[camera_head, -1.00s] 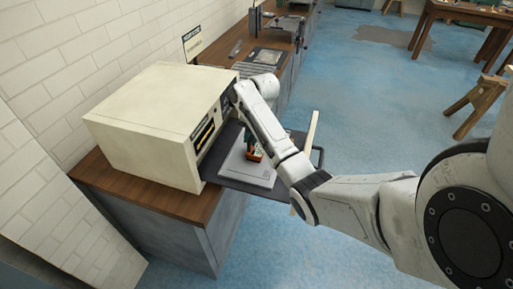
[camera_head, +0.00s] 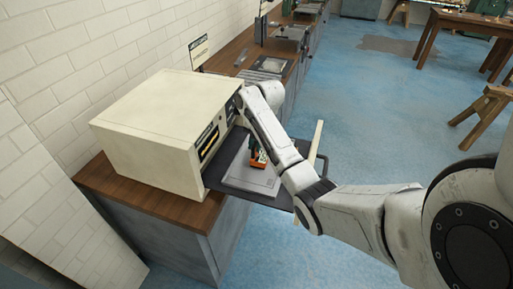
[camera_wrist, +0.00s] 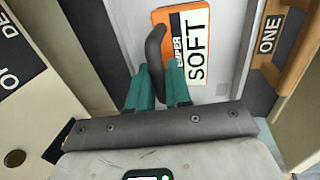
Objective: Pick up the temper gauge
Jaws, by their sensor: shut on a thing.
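The temper gauge is an orange and white plate (camera_wrist: 196,42) lettered "TEMPER SOFT", with a dark curved handle (camera_wrist: 154,45), in the wrist view. My gripper (camera_wrist: 157,78) has teal fingers, shut on this handle from both sides. In the head view the gauge (camera_head: 260,161) is a small orange patch below the teal fingers (camera_head: 253,145), over the grey plate on the oven's open door. I cannot tell whether the gauge still touches that plate. My fingers hide part of the handle.
The cream oven (camera_head: 160,125) stands on the wooden counter (camera_head: 165,205), close on the left of my arm. Its dark open door (camera_head: 222,180) carries the grey plate (camera_head: 250,178); a pale bar (camera_head: 316,142) runs along the door's outer edge.

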